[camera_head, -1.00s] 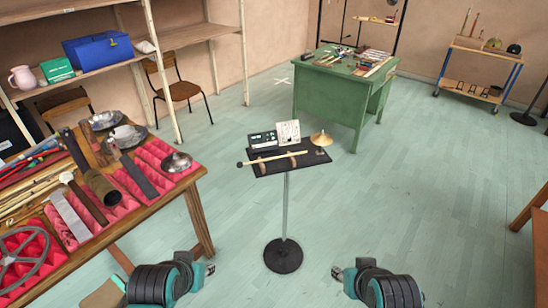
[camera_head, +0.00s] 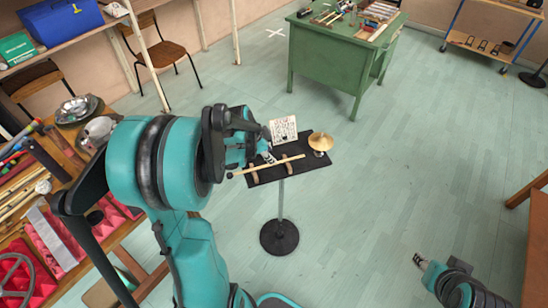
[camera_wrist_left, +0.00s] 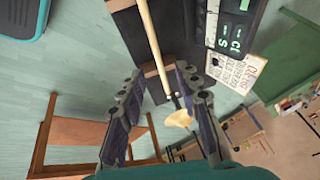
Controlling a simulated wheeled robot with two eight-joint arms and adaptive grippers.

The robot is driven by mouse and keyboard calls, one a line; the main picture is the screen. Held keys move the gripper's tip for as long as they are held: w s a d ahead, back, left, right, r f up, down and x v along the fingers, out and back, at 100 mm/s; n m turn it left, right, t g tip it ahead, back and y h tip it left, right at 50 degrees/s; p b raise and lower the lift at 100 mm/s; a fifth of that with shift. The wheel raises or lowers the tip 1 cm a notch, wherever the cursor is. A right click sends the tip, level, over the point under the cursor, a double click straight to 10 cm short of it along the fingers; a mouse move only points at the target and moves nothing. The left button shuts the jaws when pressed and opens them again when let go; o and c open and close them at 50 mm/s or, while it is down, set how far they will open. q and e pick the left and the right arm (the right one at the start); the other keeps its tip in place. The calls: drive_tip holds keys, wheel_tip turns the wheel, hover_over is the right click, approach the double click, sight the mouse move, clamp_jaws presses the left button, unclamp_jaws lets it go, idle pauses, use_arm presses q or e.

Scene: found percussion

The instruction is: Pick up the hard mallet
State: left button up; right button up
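A pale, slim mallet (camera_head: 282,162) lies across two small wooden rests on the black stand tray (camera_head: 262,176), its small head at the left end. I take it for the hard mallet. It also shows in the left wrist view (camera_wrist_left: 153,45), its shaft running down toward the space between my fingers. My left gripper (camera_head: 264,151) is over the tray's back left part, above the mallet. In the left wrist view my left gripper (camera_wrist_left: 158,98) is open, one finger on each side of the shaft's line, not closed on it. My right gripper (camera_head: 419,262) is low at the right, away from the stand.
A small brass cymbal (camera_head: 320,142) stands at the tray's right end. A printed card (camera_head: 284,131) stands at its back, beside a dark device with a green display (camera_wrist_left: 232,22). A cluttered table is at the left. A green desk (camera_head: 335,65) stands behind.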

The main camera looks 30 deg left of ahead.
sight(267, 166)
use_arm(q)
drive_tip(key=b+x, duration=0.2)
drive_tip(key=x, duration=0.5)
drive_tip(key=shift+s+d+b, duration=0.1)
drive_tip(key=shift+d+b, duration=0.05)
drive_tip(key=shift+b, duration=0.25)
clamp_jaws()
